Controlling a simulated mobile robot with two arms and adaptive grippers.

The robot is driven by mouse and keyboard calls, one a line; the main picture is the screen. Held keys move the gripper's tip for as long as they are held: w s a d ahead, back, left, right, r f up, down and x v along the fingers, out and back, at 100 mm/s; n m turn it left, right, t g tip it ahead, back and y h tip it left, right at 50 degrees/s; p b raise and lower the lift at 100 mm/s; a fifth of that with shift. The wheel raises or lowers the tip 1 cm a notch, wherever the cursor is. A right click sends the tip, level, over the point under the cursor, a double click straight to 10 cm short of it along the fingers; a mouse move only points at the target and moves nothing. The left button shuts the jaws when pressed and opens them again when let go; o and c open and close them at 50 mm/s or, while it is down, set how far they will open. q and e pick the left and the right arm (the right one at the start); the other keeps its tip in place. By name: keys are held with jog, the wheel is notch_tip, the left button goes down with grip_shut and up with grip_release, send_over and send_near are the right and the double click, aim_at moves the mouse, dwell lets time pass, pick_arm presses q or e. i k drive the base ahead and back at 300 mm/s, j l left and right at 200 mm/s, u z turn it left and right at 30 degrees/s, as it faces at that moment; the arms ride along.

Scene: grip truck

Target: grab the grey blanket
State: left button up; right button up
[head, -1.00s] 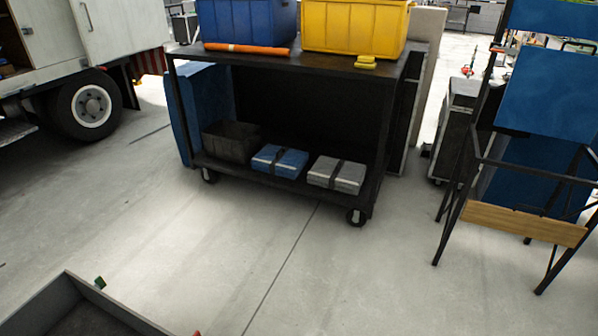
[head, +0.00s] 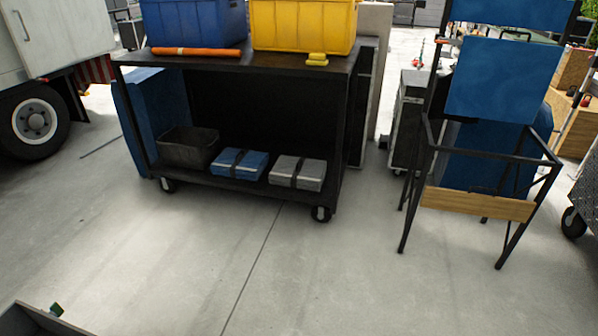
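The grey blanket (head: 298,173) is folded flat with a dark strap around it. It lies on the lower shelf of the black cart (head: 335,125), toward the shelf's right end. A folded blue blanket (head: 239,164) with a dark strap lies just left of it. Neither of my grippers shows in the head view, so I cannot see their state.
A black bin (head: 188,149) is on the same shelf. A blue bin (head: 195,22), a yellow bin (head: 303,25) and an orange roll (head: 195,51) are on top. A black metal frame (head: 478,205) stands right. Open floor (head: 300,275) lies in front.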

aim_at(301, 173)
jog(key=i+l, duration=0.15)
jog(key=i, duration=0.3)
jog(key=i+l, duration=0.1)
jog(key=i, duration=0.35)
jog(key=i+l, duration=0.15)
jog(key=i, duration=0.25)
jog(key=i+l+u, duration=0.1)
jog(key=i, duration=0.35)
